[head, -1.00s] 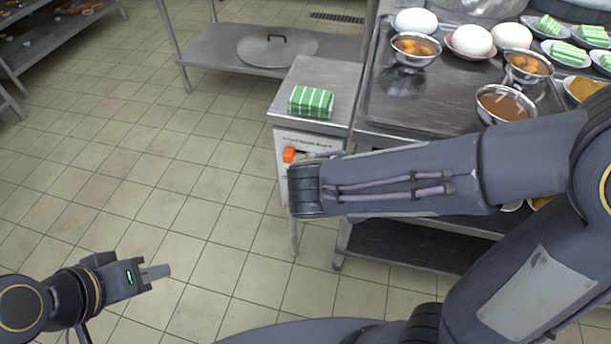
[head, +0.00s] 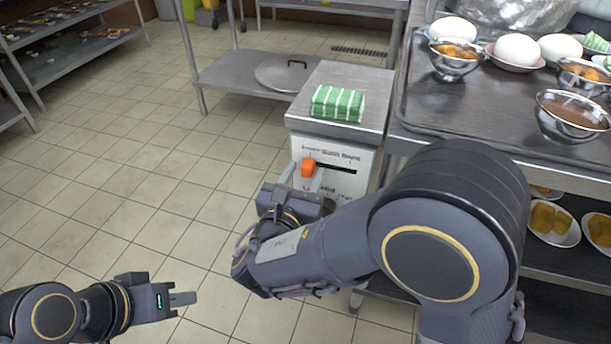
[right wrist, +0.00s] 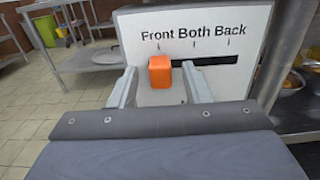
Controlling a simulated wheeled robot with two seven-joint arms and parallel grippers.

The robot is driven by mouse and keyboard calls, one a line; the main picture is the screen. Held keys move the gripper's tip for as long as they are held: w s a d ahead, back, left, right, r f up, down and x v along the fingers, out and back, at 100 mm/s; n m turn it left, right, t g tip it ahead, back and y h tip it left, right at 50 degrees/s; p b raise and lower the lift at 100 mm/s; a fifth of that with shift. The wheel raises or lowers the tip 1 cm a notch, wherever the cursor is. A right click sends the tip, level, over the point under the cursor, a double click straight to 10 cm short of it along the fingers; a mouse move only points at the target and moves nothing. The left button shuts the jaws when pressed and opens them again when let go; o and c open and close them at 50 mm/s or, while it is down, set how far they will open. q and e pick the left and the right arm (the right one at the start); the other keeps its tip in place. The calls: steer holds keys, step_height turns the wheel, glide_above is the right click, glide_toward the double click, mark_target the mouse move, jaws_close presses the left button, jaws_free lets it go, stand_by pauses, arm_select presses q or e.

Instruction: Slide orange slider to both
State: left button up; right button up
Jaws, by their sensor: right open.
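The orange slider (head: 308,167) sits at the left end of a dark horizontal slot on the white front panel (head: 345,160) of a metal-topped box. In the right wrist view the slider (right wrist: 161,72) lies below the "Front" mark, left of "Both" and "Back". My right gripper (head: 303,178) is open in front of the panel. In the right wrist view its fingers (right wrist: 160,85) stand apart on either side of the slider; I cannot tell whether they touch it. My left gripper (head: 182,298) is low at the left, away from the box; its finger gap is not clear.
A green-striped packet (head: 338,103) lies on the box top. To the right, a tray (head: 465,105) on a steel table holds bowls and white round items. A round lid (head: 283,73) lies on a low shelf behind. The tiled floor at left is clear.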

mark_target(330, 165)
arm_select(q)
steer(key=shift+f, duration=0.15)
arm_select(e)
steer(key=shift+w+d, duration=0.15)
steer(key=shift+w, duration=0.3)
